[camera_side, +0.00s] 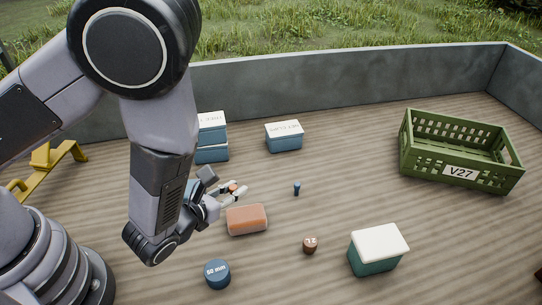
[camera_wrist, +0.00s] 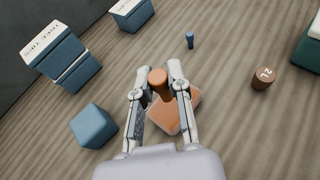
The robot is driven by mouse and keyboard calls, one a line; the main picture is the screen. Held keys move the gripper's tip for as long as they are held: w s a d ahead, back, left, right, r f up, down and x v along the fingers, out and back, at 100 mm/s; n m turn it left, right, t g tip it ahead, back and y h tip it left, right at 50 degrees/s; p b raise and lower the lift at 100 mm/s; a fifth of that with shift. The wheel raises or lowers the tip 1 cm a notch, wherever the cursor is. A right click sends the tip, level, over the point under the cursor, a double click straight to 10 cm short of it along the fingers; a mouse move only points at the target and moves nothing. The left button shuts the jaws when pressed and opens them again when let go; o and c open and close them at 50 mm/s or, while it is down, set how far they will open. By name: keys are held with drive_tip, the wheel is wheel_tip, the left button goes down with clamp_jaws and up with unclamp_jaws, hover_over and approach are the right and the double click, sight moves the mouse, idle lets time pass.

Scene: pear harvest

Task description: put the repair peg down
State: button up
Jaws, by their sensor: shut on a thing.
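My gripper (camera_side: 240,192) is low over the wooden floor, near the middle of the side view. In the wrist view my gripper (camera_wrist: 160,80) is shut on an orange-brown peg (camera_wrist: 158,80), which stands between the fingertips with its round top toward the camera. In the side view only a small orange bit of the peg (camera_side: 233,187) shows between the fingers. An orange block (camera_side: 247,220) lies beside the gripper; in the wrist view the block (camera_wrist: 173,119) appears partly behind the fingers. The peg's lower end is hidden, so I cannot tell what it touches.
A small blue peg (camera_side: 297,188) stands beyond the fingertips. A brown marked cylinder (camera_side: 310,245), a white-topped teal box (camera_side: 377,255) and a blue "50 mm" cylinder (camera_side: 217,275) stand nearby. Blue boxes (camera_side: 284,137) and a green crate (camera_side: 458,170) stand farther back. Floor between is clear.

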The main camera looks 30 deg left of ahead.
drive_tip(key=w+d+f, duration=0.3)
drive_tip(key=w+d, duration=0.1)
drive_tip(key=w, duration=0.2)
hover_over(288, 216)
drive_tip(key=f, duration=0.5)
drive_tip(key=shift+s+a+f, duration=0.15)
drive_tip(key=shift+s+f, duration=0.05)
drive_tip(key=shift+f, duration=0.15)
drive_tip(key=shift+w+f, duration=0.2)
drive_tip(key=shift+f, duration=1.65)
drive_tip(key=shift+f, duration=0.1)
drive_tip(key=o, duration=0.7)
drive_tip(key=shift+c, duration=0.2)
